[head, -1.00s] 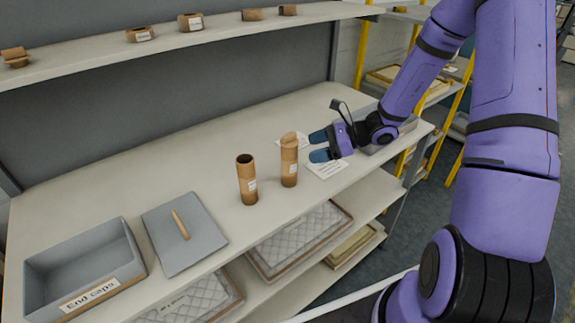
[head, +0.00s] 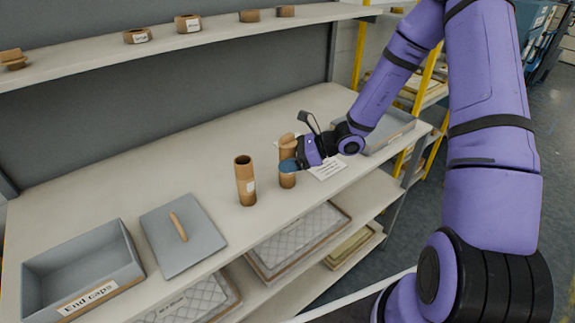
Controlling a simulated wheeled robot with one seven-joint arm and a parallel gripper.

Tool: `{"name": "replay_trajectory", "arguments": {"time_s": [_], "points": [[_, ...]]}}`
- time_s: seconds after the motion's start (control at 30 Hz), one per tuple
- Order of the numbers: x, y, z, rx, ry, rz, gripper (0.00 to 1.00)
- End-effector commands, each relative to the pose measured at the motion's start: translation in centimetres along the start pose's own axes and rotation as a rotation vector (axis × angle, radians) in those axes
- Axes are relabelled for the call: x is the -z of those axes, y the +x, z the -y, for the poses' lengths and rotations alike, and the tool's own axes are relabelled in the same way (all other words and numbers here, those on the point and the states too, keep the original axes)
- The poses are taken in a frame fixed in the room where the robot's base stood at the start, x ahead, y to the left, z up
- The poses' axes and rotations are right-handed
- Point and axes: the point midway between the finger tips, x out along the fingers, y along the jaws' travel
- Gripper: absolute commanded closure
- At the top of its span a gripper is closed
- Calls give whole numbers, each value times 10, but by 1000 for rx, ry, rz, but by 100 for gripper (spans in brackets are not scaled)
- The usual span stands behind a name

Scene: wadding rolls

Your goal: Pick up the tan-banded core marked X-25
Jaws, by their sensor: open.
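Two tan cardboard cores stand upright on the shelf top in the head view. The left core (head: 245,183) has an open dark top and a pale label. The right core (head: 287,179) has a tan piece across its top and is partly hidden by my gripper. The markings are too small to read, so I cannot tell which is X-25. My gripper (head: 289,164) is open, with its blue fingertips at the right core. Whether they touch it or straddle it is unclear.
A grey bin (head: 82,268) marked "End caps" and a grey lid (head: 183,240) with a wooden handle lie to the left. A white paper (head: 327,169) lies right of the cores. Several small rolls sit on the upper shelf (head: 85,59).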

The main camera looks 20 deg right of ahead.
Motion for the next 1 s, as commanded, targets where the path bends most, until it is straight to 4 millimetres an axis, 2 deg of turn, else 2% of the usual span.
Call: {"name": "replay_trajectory", "arguments": {"time_s": [0.03, 0.2, 0.27, 0.63, 1.0], "points": [[0, 0, 0, 0, 0, 0, 26], [0, 0, 0, 0, 0, 0, 65], [0, 0, 0, 0, 0, 0, 75], [-2, -1, 0, 0, -1, 0, 75], [-21, -8, 4, -4, -4, 0, 75]]}}
